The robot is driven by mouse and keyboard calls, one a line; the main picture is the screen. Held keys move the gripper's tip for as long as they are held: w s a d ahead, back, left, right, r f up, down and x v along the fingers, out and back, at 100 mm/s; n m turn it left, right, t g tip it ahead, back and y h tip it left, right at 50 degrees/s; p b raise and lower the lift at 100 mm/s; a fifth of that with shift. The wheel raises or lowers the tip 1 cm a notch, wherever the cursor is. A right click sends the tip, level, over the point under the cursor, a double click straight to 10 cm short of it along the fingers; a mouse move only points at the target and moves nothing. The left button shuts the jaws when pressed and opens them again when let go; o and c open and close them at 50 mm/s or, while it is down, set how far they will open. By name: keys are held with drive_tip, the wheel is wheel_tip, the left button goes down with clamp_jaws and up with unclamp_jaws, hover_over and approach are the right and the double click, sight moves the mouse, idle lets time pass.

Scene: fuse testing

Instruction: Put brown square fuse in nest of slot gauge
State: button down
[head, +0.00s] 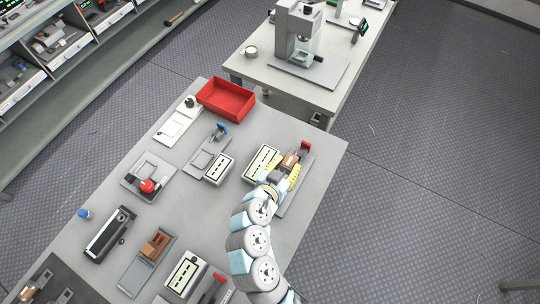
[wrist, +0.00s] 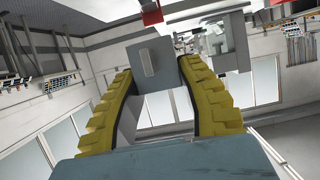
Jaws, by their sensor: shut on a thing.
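In the head view my gripper (head: 285,170), with yellow ribbed fingers, is over a grey fixture (head: 284,208) at the table's right side. The fixture has a red part (head: 305,146) at its far end; it seems to be the slot gauge, but its nest is hidden. The brown square fuse (head: 290,160) shows between the fingertips. In the wrist view a grey-looking block (wrist: 150,66) sits between the two yellow fingers, apparently the held fuse in shade. A red part (wrist: 151,13) shows just beyond it. Whether the fuse touches the fixture cannot be told.
A pale slotted plate (head: 262,162) is close left of my gripper. A red bin (head: 226,99) stands at the back edge. Fixtures with a blue knob (head: 222,127), a red knob (head: 147,186) and a brown block (head: 155,243) are further left. Bare tabletop lies between them.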

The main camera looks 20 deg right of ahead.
drive_tip(key=shift+s+d+f, duration=0.15)
drive_tip(key=shift+s+f, duration=0.05)
drive_tip(key=shift+f+b, duration=1.1)
drive_tip(key=shift+f, duration=2.2)
drive_tip(key=shift+f+b, duration=1.05)
drive_tip(key=shift+b, duration=0.1)
drive_tip(key=c, duration=0.7)
unclamp_jaws()
drive_tip(key=shift+o, duration=0.2)
drive_tip(key=v, duration=1.2)
drive_tip(key=shift+w+r, duration=0.1)
